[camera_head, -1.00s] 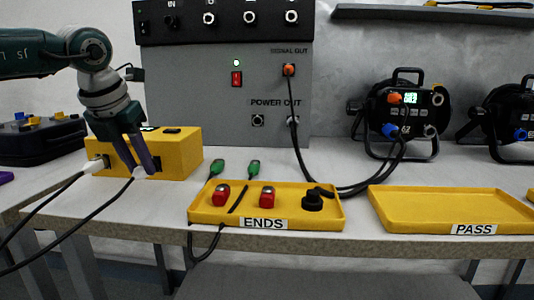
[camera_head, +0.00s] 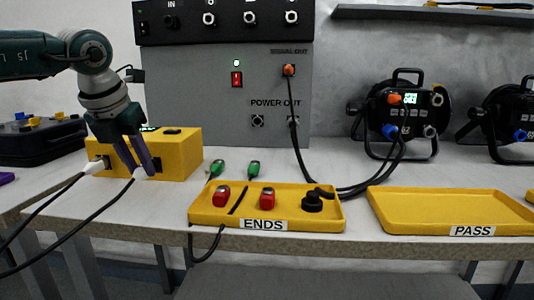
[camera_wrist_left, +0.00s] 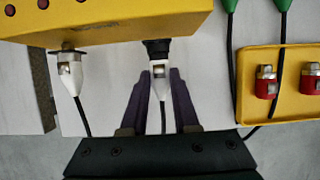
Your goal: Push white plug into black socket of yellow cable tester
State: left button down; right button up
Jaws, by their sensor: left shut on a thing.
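The yellow cable tester (camera_head: 180,160) stands on the bench at the left; its front edge also shows at the top of the left wrist view (camera_wrist_left: 115,22). Its black socket (camera_wrist_left: 157,47) faces my left gripper. A white plug (camera_wrist_left: 158,84) on a black cable lines up with this socket, and its front end meets the socket's rim; how deep it sits I cannot tell. My left gripper (camera_wrist_left: 160,76) has its purple fingers on either side of this plug and is shut on it. In the head view the gripper (camera_head: 140,172) is at the tester's front. My right gripper is out of view.
Another white plug (camera_wrist_left: 69,75) is at the tester's left socket. The yellow ENDS tray (camera_head: 290,222) with red connectors and a black part stands to the right. Two green connectors (camera_head: 253,168) lie behind it. The yellow PASS tray (camera_head: 450,210) is empty.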

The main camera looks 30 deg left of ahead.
pick_arm(q)
jog(key=shift+w+a, duration=0.3)
jog(key=shift+w, duration=0.3)
dwell(0.7)
jog(key=c, duration=0.6)
grip_release()
